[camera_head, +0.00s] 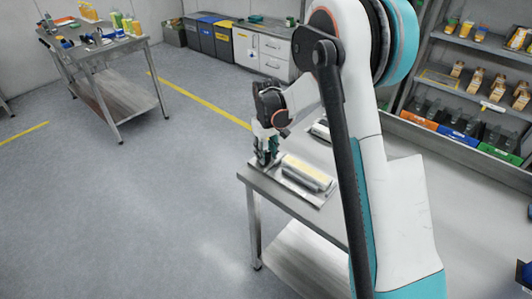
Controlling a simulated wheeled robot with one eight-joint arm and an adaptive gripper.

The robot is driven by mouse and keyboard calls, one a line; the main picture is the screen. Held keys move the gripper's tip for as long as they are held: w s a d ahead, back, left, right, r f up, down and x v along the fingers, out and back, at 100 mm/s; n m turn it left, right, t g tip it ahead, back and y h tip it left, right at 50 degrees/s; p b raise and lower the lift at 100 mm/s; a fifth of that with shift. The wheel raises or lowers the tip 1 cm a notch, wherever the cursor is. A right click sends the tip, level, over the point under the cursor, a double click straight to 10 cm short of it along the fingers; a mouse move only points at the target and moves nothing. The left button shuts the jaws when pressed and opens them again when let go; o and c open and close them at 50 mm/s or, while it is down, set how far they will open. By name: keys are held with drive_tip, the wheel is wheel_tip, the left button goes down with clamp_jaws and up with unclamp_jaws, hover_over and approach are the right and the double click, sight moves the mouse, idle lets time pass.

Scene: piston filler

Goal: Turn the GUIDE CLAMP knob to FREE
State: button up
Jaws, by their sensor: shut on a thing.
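My gripper (266,160) points down at the left corner of a steel table (265,186). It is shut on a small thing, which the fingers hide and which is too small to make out. Right beside it on the table lies a long device with a pale cylinder (307,172) on a flat metal base (313,197). The GUIDE CLAMP knob and its FREE mark cannot be made out in this view. Whether the thing in my fingers is that knob, I cannot tell.
My arm covers the middle of the table. A shelf rack (455,92) with cups and colored bins stands at the right. Another steel table (120,45) with bottles is at the back left. Cabinets (262,52) stand at the back. The floor (130,220) at the left is clear.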

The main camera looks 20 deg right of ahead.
sight(267, 154)
drive_tip(key=n, duration=0.6)
drive_tip(key=shift+w+d+n, duration=0.1)
drive_tip(key=shift+d+n, duration=0.05)
drive_tip(key=shift+n, duration=0.15)
idle(0.5)
drive_tip(key=o, duration=0.8)
drive_tip(key=shift+r, duration=0.15)
wheel_tip(267, 154, up, 12)
drive_tip(key=shift+f, duration=0.15)
